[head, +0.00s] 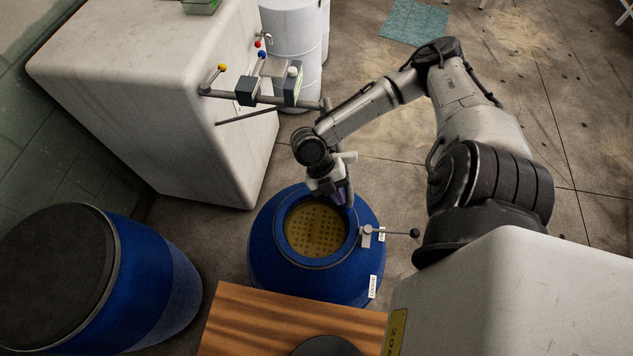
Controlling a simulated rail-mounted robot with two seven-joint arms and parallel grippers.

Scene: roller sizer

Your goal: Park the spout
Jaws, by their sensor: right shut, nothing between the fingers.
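A grey pipe (312,103) runs right from a cluster of valves and blocks (272,85) beside the white cabinet, then passes behind my right arm. It looks like the spout, but its lower end is largely hidden by my wrist. A blue drum (265,255) with a round opening stands below, with a yellowish perforated surface (315,230) inside. My right gripper (338,196) is shut and empty at the far rim of this opening, pointing down. A grey piece lies close to its right side; I cannot tell whether they touch. My left gripper is not in view.
A small lever with a dark knob (415,233) sticks out right from the drum. The white cabinet (150,85) stands at the back left, a second, lidded blue drum (160,285) at the left. A wooden top (250,325) is in front. The floor at right is mostly clear.

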